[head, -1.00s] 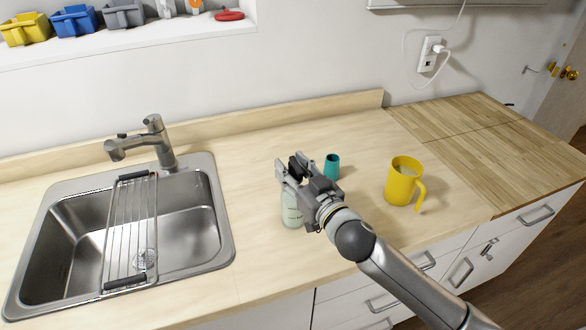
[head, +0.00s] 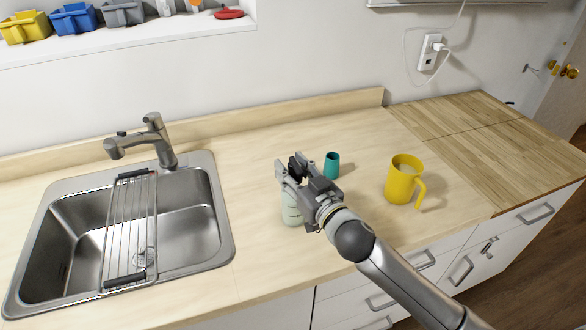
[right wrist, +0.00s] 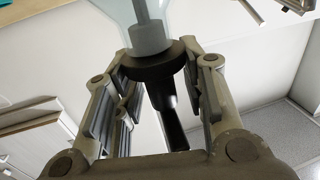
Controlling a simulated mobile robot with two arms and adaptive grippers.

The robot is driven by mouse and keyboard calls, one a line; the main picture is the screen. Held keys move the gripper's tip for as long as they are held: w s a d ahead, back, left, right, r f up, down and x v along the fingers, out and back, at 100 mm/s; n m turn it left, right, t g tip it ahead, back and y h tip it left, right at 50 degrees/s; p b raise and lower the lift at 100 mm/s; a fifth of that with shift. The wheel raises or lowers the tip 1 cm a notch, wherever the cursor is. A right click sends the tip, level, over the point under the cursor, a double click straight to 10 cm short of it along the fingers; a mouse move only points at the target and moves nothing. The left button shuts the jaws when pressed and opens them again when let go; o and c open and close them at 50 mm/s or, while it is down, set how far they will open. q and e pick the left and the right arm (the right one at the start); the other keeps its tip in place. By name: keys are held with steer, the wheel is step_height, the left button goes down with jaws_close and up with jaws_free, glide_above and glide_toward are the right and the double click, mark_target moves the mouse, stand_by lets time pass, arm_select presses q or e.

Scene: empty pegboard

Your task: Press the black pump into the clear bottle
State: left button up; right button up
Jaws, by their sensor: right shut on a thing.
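The clear bottle (head: 291,211) stands upright on the counter, right of the sink. Its upper part is hidden by my right gripper in the head view. My right gripper (head: 289,171) is over the bottle's top and shut on the black pump (right wrist: 160,73). In the right wrist view the pump lies between the two fingers, with its dark collar close to the bottle (right wrist: 150,38). I cannot tell whether the collar touches the bottle's neck or is seated. My left gripper is not in view.
A teal cup (head: 332,165) stands just behind and right of the gripper. A yellow mug (head: 402,181) is farther right. A sink (head: 224,221) with a wire rack (head: 130,225) is on the left. The counter between sink and bottle is clear.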

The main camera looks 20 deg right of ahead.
steer(key=o, duration=0.9)
steer(key=shift+s+d+f, duration=0.1)
steer(key=shift+s+d, duration=0.05)
steer(key=shift+s, duration=0.3)
steer(key=v, duration=1.1)
